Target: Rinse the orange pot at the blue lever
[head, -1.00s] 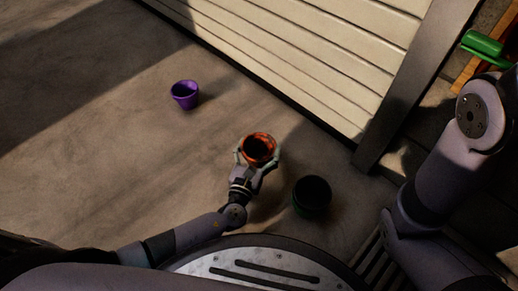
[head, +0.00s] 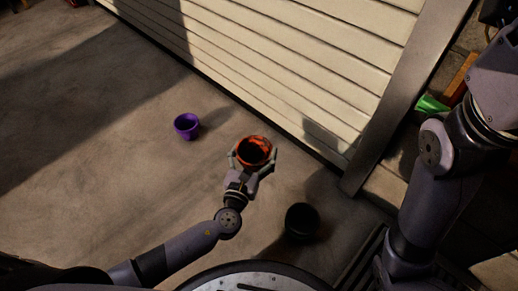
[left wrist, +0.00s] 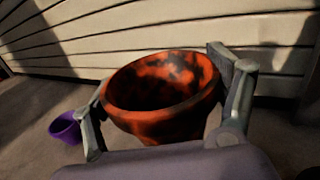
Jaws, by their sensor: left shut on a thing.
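The orange pot (head: 266,142) has dark patches inside and out. My left gripper (head: 252,160) is shut on it, one finger on each side, and holds it upright above the floor. In the left wrist view the orange pot (left wrist: 160,100) fills the middle, between the two fingers of my left gripper (left wrist: 165,105). The blue lever is not in view. My right gripper is not in view; only the right arm's links show at the right.
A purple pot (head: 187,127) stands on the concrete floor to the left; it also shows in the left wrist view (left wrist: 65,128). A dark pot (head: 302,221) stands at lower right. A slatted garage door (head: 290,60) runs behind. A green object (head: 431,104) lies at right.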

